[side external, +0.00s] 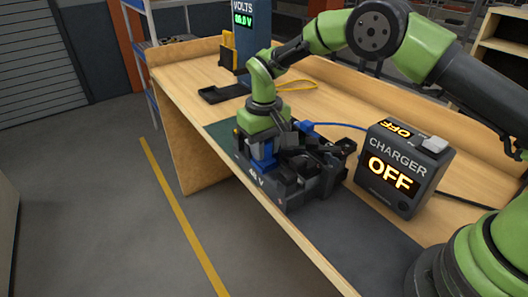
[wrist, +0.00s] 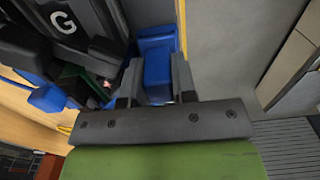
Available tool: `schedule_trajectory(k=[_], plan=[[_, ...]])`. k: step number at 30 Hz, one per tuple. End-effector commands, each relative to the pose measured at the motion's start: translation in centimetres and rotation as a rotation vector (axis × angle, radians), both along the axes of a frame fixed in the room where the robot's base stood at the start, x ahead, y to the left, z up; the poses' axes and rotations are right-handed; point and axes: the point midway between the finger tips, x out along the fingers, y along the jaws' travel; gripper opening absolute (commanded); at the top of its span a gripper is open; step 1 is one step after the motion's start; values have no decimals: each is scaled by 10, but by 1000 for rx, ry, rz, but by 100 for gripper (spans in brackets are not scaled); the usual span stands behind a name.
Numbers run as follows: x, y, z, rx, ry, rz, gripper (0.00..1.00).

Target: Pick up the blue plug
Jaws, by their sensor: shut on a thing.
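My gripper (side external: 266,140) points down at the near left end of the dark 48 V battery unit (side external: 285,190) on the bench. A blue block, which I take as the blue plug (side external: 262,153), is between its fingers. In the wrist view the plug (wrist: 157,72) sits between the two dark fingers of my gripper (wrist: 157,80), which are shut on it. Whether the plug is still seated in the battery unit is hard to tell. A second blue piece (side external: 305,127) lies behind my gripper with a blue cable running from it.
A charger box (side external: 397,165) reading OFF stands right of the battery unit. A voltmeter post (side external: 243,40) and a black tray (side external: 224,93) stand farther back, with a yellow cable (side external: 298,86) on the bench. The bench's front edge is close to the plug.

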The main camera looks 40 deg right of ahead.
Motion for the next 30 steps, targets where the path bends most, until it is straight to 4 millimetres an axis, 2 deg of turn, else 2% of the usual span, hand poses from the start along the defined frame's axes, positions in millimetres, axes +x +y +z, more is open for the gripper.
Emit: schedule_trajectory(k=[5, 8, 15, 19, 23, 30], plan=[[1, 0, 6, 0, -3, 0, 0], [1, 0, 21, 1, -6, 1, 0], [1, 0, 71, 1, -6, 0, 0], [1, 0, 90, 0, -4, -17, 0], [1, 0, 100, 0, -3, -170, 0], [0, 0, 101, -1, -1, -591, 0]])
